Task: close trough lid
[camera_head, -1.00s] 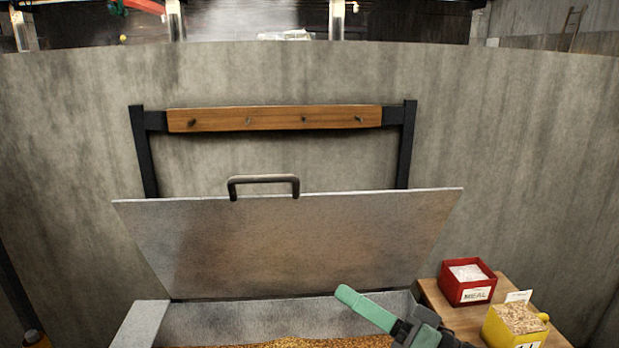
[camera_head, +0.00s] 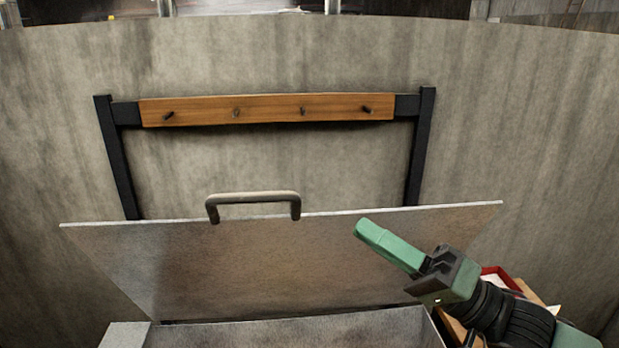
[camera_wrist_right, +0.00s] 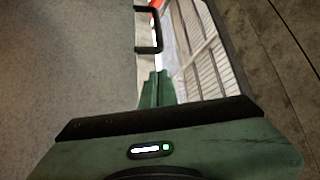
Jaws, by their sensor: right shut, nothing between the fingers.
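The grey metal trough lid (camera_head: 290,265) stands raised and open at the back of the trough (camera_head: 300,333), its dark bar handle (camera_head: 253,197) on the top edge. My right gripper (camera_head: 368,231) has its green fingers shut and empty. In the head view it overlaps the right part of the lid, right of and a little below the handle. In the right wrist view the shut fingers (camera_wrist_right: 156,88) point towards the handle (camera_wrist_right: 148,30), with the lid face (camera_wrist_right: 70,65) on the left. I cannot tell whether they touch the lid. My left gripper is out of view.
A black frame with a wooden peg board (camera_head: 270,109) stands behind the lid against the curved concrete wall (camera_head: 520,130). A red box (camera_head: 500,276) on a wooden table (camera_head: 527,291) is mostly hidden behind my right arm.

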